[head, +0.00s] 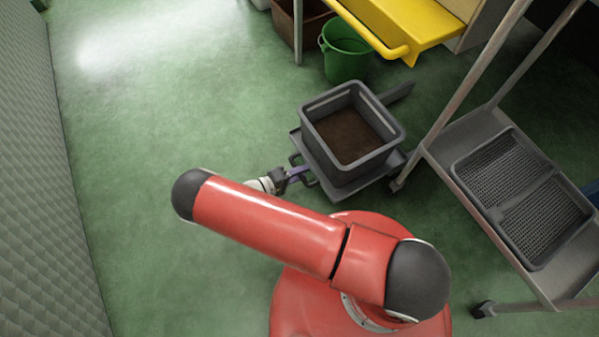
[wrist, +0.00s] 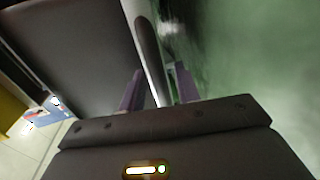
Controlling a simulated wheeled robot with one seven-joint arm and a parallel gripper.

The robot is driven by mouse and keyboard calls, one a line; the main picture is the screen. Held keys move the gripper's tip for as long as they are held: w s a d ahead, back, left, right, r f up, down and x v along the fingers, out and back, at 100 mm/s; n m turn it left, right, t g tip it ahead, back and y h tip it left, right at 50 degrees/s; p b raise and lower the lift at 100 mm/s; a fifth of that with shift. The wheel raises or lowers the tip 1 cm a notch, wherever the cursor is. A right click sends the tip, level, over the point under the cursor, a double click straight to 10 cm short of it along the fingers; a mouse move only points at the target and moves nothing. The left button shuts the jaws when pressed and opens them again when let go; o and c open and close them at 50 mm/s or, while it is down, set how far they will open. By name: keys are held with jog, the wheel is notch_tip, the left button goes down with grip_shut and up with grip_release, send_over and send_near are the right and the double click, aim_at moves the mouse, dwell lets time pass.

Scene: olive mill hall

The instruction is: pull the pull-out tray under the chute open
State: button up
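The pull-out tray (head: 395,164) is a low dark grey platform on the green floor, in front of the yellow chute (head: 425,22). A grey bin (head: 343,170) with brown material inside stands on it. A grey handle sticks out at the tray's near left side. My gripper (head: 300,173), with purple fingers, is at this handle. In the wrist view, a rounded grey bar (wrist: 148,50) runs between the two fingers (wrist: 158,85). A gap shows between the bar and the right finger. The gripper looks open around the bar. My arm hides part of the near side in the head view.
A green bucket (head: 346,52) stands behind the bin. A wheeled metal trolley with a black mesh crate (head: 530,205) stands close on the right. A quilted wall (head: 35,170) runs along the left. The floor between wall and tray is clear.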

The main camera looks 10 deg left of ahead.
jog(key=v, duration=0.7)
jog(key=shift+s+a, duration=0.2)
jog(key=shift+a, duration=0.1)
